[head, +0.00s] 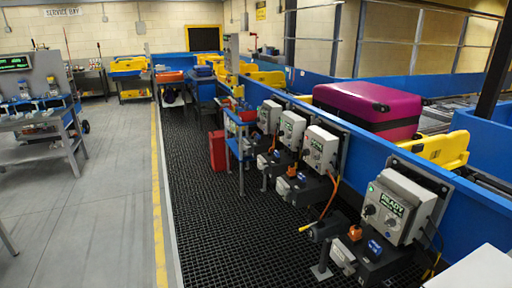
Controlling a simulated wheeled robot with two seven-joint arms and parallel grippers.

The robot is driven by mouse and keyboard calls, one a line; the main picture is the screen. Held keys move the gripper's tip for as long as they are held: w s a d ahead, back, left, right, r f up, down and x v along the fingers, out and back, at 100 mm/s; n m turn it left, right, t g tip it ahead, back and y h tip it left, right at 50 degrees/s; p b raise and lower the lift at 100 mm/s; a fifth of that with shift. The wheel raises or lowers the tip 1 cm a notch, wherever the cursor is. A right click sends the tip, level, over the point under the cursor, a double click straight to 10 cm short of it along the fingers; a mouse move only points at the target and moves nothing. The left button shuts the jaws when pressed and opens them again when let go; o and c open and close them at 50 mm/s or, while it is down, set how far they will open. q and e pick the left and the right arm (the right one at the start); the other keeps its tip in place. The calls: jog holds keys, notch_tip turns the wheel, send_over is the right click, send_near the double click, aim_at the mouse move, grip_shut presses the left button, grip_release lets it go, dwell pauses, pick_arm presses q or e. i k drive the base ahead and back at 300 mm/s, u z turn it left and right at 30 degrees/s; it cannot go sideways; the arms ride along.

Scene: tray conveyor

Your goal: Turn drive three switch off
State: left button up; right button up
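Several grey drive control boxes stand in a row along the blue conveyor wall. Farther back are a second box (321,148), a third (292,130) and a smaller one (268,116), also with knobs. I cannot read which box is drive three, nor the switch positions. Neither of my grippers is in view.
Motor units (370,250) with orange cables sit below the boxes on black grating (200,200). A magenta suitcase (365,105) lies on the conveyor. A blue cart (238,145) and red bin (217,151) stand farther back. The grey floor at left is mostly clear.

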aim_at(306, 151)
jog(key=u, duration=0.6)
jog(key=i, duration=1.95)
jog(key=z, duration=0.5)
jog(key=i, duration=1.55)
jog(key=z, duration=0.75)
